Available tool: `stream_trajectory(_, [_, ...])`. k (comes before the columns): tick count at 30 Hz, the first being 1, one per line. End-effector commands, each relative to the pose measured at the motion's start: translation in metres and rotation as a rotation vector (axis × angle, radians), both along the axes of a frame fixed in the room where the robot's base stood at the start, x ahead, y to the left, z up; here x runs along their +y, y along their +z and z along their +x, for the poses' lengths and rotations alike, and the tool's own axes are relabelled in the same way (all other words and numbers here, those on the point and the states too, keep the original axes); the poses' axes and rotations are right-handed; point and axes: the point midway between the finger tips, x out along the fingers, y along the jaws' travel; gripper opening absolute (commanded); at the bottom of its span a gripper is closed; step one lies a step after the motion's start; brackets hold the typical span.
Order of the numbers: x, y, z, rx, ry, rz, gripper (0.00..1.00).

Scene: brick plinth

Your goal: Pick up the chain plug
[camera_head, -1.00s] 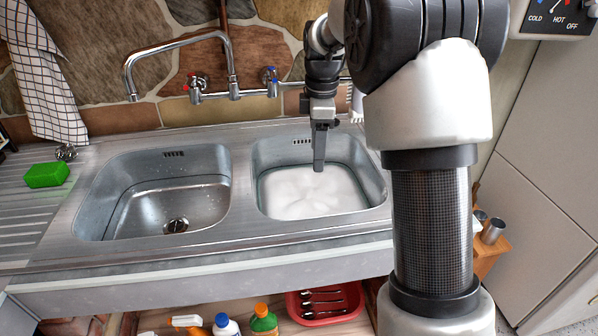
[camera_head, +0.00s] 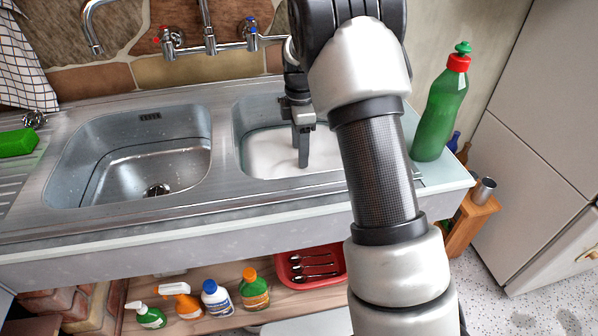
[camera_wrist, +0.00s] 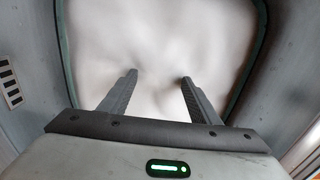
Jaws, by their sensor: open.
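I cannot make out the chain plug in either view. The right sink basin (camera_head: 238,136) holds cloudy white water (camera_head: 270,152) that hides its bottom and drain. My gripper (camera_head: 303,164) points down into this basin, with its tips at or close to the white surface. In the wrist view my gripper (camera_wrist: 158,77) is open, and only white water (camera_wrist: 150,35) shows between and beyond its two fingers.
The empty left basin (camera_head: 85,150) shows an open drain (camera_head: 157,190). A tap (camera_head: 208,40) stands behind the basins. A green bottle (camera_head: 442,108) stands right of my arm, and a green sponge (camera_head: 17,142) lies far left. Bottles and a red tray (camera_head: 312,283) sit below.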

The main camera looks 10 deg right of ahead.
Motion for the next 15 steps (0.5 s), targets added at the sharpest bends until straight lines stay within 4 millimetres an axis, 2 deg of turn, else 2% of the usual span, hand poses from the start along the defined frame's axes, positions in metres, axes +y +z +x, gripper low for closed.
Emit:
stream_trajectory(5, [0.001,-0.014,0.000,0.000,-0.001,0.000,0.57])
stream_trajectory(12, [0.002,-0.049,0.000,0.002,0.000,-0.001,0.57])
stream_trajectory(15, [0.002,-0.053,0.001,0.001,-0.001,-0.001,0.57])
